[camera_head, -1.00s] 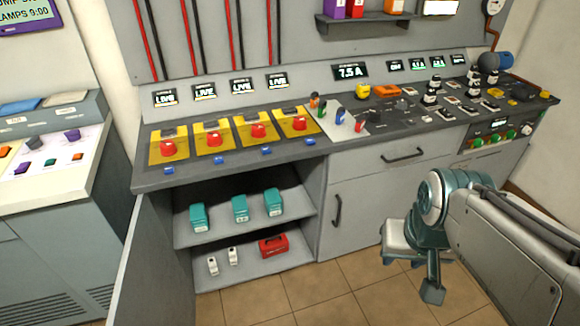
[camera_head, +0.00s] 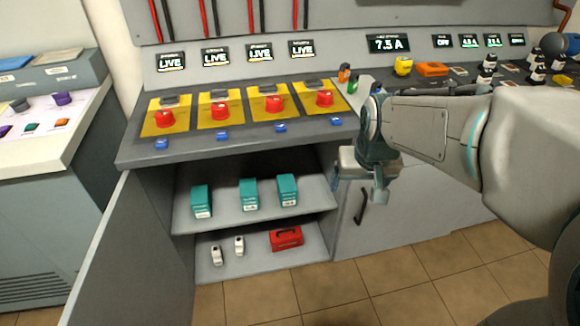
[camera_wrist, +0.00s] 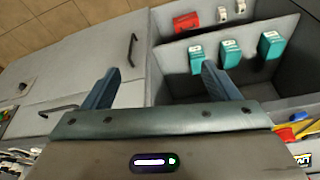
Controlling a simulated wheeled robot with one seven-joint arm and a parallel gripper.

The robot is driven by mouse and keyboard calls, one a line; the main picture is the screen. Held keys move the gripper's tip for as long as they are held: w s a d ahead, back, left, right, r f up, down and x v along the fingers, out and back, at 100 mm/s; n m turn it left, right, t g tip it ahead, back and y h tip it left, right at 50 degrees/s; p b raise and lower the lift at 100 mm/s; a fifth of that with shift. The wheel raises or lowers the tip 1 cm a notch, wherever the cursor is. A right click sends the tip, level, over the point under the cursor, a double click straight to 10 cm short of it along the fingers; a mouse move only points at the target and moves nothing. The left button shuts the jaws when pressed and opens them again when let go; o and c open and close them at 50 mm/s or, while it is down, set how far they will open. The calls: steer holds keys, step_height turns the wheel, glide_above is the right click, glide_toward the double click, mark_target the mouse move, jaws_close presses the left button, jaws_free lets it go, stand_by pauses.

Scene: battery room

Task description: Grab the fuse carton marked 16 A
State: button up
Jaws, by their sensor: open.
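Three teal cartons stand in a row on the upper shelf of the open cabinet: a left one (camera_head: 201,201), a middle one (camera_head: 249,193) and a right one (camera_head: 287,189). Their white labels are too small to read, so I cannot tell which is 16 A. The wrist view shows them turned over, with the right carton (camera_wrist: 196,57), middle carton (camera_wrist: 230,53) and left carton (camera_wrist: 271,46). My gripper (camera_head: 358,185) is open and empty, in front of the cabinet and to the right of the cartons, apart from them. Its fingers (camera_wrist: 161,75) also show in the wrist view.
The lower shelf (camera_head: 262,258) holds a red case (camera_head: 286,238) and two small white items (camera_head: 228,249). The cabinet door (camera_head: 110,255) stands open at left. The countertop (camera_head: 200,150) with red knobs on yellow plates overhangs the shelves. A closed door with a handle (camera_head: 361,206) is at right.

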mark_target(287, 183)
steer(key=w+a+f+n+b, duration=0.1)
steer(key=w+a+f+b, duration=0.5)
steer(key=f, duration=0.5)
steer(key=w+a+f+t+y+b, duration=0.1)
steer(key=w+a+f+b, duration=0.3)
steer(key=w+f+b, duration=0.55)
steer(key=w+a+f+n+b, duration=0.1)
steer(key=w+a+f+b, duration=0.4)
steer(key=f, duration=0.8)
steer(key=w+b, duration=0.1)
steer(key=w, duration=0.2)
steer(key=w+a+b, duration=0.1)
steer(key=w, duration=0.3)
steer(key=w+a, duration=0.1)
steer(key=w, duration=0.3)
steer(key=shift+r+b, duration=0.25)
steer(key=shift+b, duration=0.15)
steer(key=b+x, duration=0.2)
steer(key=x, duration=0.3)
steer(key=shift+f, duration=0.25)
steer(key=c, duration=1.2)
steer(key=shift+c, duration=1)
steer(key=shift+r, duration=0.2)
